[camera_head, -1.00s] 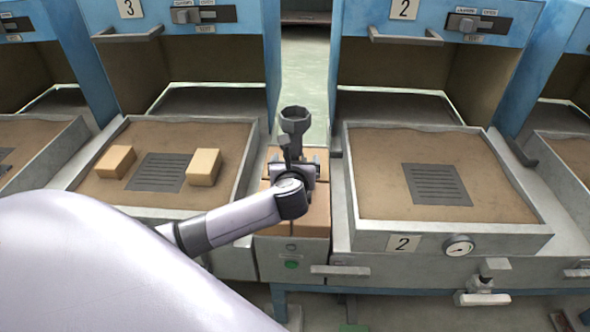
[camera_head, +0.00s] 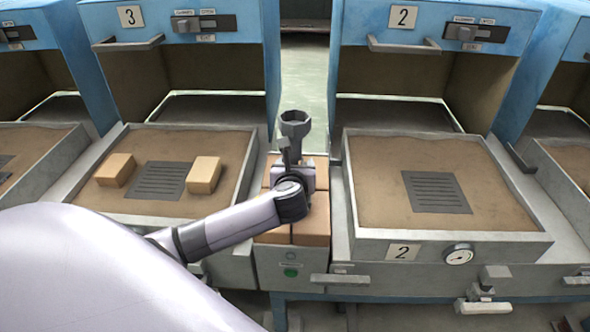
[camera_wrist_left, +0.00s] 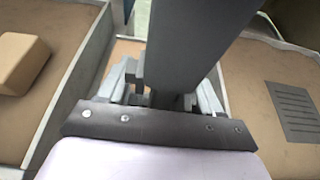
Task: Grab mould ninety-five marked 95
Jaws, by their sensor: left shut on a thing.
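My left gripper (camera_head: 292,165) is above the narrow middle stand between the two sand trays. It is shut on a grey piece with a round, flared cup (camera_head: 295,122) at its top, which looks like a mould. In the left wrist view a broad grey slab (camera_wrist_left: 190,45) runs up between the fingers; the fingertips are mostly hidden behind it. No 95 mark can be read on the held piece in either view. My right gripper is not in view.
The middle stand holds several tan bricks (camera_head: 312,228) under the gripper. Left sand tray (camera_head: 236,165) carries two tan blocks (camera_head: 115,170) (camera_head: 203,175) beside a dark grate. Right tray (camera_head: 480,246), marked 2, holds only a grate (camera_head: 436,192) on sand. Blue ovens (camera_head: 445,20) stand behind.

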